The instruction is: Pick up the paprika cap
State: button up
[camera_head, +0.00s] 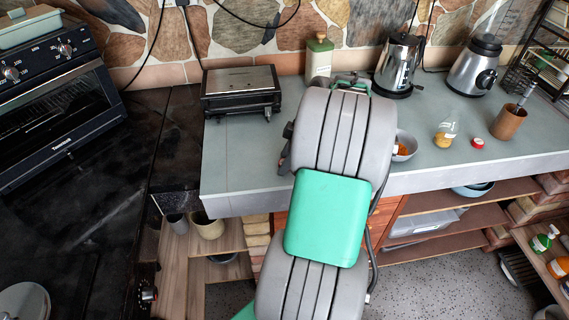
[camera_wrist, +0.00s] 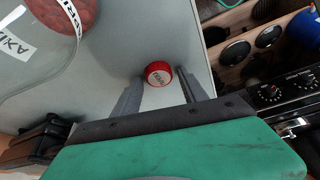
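A red cap (camera_wrist: 159,73) with pale lettering on its top lies on the grey counter (camera_wrist: 185,20) in the wrist view. My gripper (camera_wrist: 155,82) is open, with one finger on each side of the cap. Gaps show on both sides, and I cannot tell how far the fingertips are above the counter. A glass jar (camera_wrist: 40,45) with red contents and a partly readable label is at upper left. In the head view my arm hides the gripper and this cap. A red and white cap (camera_head: 477,142) shows there, with no gripper near it.
A kettle (camera_head: 399,65) and a blender (camera_head: 474,66) stand behind. A black grill (camera_head: 241,91) is at left. Open shelves (camera_head: 455,222) lie below.

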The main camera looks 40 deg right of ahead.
grip_shut()
dwell(0.3)
jog(key=shift+r, duration=0.1)
